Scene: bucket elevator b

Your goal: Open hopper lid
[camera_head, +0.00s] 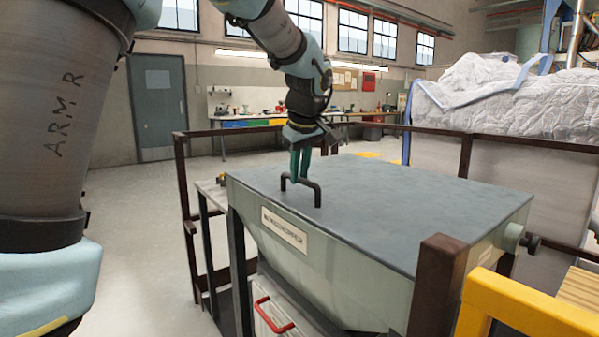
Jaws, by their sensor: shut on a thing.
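The hopper (330,268) is a pale green metal bin with a label plate on its front. Its flat grey lid (420,208) lies level on top and looks closed. A dark bracket-shaped handle (317,193) stands on the lid near its front left edge. My gripper (299,178) reaches down from above with its teal fingers at the handle's top bar. It is shut on the handle. The fingers hide part of the bar.
A brown railing (182,190) runs around the hopper, with a thick brown post (437,285) at the front right. A yellow rail (530,305) is at the lower right. A red handle (272,318) sits low on the front. A white wrapped bulk (500,100) stands behind right. Open floor lies left.

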